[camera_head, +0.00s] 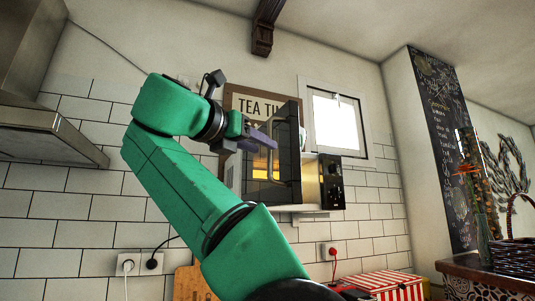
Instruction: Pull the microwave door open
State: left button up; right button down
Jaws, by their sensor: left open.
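The microwave (329,182) is on a small shelf on the tiled wall, with its dark control panel and knobs at its right. Its dark-framed door (291,160) stands ajar, swung out from the body at an angle. A pale curved handle (275,160) shows on the door, and a warm yellow glow shows beside it. My left gripper (262,138) is open, with its purple-grey fingers by the upper part of the handle. I cannot tell whether they touch it. My green left arm hides part of the microwave's left side. My right gripper is out of view.
A range hood (50,130) juts out at the left. A framed tea sign (246,103) and a small window (338,122) are behind and above the microwave. A wooden board (190,284), a red-striped box (390,284) and a basket (516,255) stand lower down.

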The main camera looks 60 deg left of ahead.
pick_arm(q)
jog(key=b+v, duration=0.1)
jog(key=v, duration=1)
